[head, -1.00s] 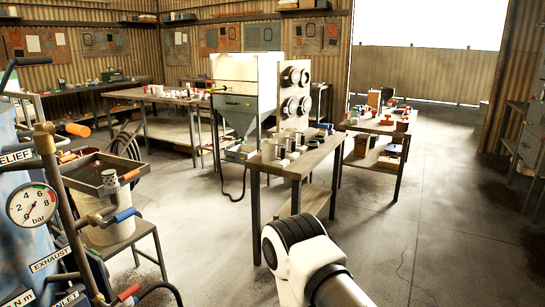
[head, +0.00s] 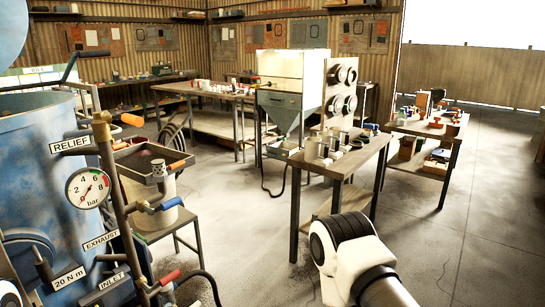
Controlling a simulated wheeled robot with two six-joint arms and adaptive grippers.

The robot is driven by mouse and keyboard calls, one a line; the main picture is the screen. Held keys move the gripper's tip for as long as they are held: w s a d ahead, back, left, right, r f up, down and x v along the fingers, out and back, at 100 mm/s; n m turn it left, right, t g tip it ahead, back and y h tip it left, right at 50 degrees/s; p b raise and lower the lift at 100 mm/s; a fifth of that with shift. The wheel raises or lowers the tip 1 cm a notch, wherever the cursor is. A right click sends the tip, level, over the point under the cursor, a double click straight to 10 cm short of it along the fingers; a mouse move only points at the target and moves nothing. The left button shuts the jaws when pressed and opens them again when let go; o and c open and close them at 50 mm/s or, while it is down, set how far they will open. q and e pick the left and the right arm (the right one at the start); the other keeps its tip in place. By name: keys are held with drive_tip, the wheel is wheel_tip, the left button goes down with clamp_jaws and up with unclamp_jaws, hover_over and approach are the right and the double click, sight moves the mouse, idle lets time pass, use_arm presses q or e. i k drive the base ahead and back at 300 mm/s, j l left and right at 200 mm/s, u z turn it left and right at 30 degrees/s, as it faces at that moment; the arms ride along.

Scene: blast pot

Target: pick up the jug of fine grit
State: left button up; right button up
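I cannot pick out the jug of fine grit for certain. Several small grey and white cup-like vessels (head: 313,149) stand on the near wooden table (head: 358,162) in the middle, too small to tell apart. A speckled cup-shaped vessel (head: 159,168) stands at the dark square tray at the left. Neither of my grippers is in view.
The blue blast pot (head: 38,140), with its gauge (head: 88,187), pipes and coloured valve handles, fills the left. The dark tray (head: 140,160) sits over a pale bucket (head: 150,200) on a stool. A blasting cabinet (head: 290,85) stands behind the near table. Open floor (head: 470,240) lies right.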

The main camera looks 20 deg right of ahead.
sight(312, 144)
drive_tip(key=i+l+z, duration=0.15)
drive_tip(key=i+z, duration=0.2)
drive_tip(key=i, duration=0.15)
drive_tip(key=i+z, duration=0.35)
drive_tip(key=i, duration=0.15)
drive_tip(key=i+j+z, duration=0.2)
drive_tip(key=i+z, duration=0.15)
drive_tip(key=i, duration=0.2)
drive_tip(key=i+j, duration=0.15)
drive_tip(key=i, duration=0.5)
drive_tip(key=i+j, duration=0.2)
drive_tip(key=i, duration=0.5)
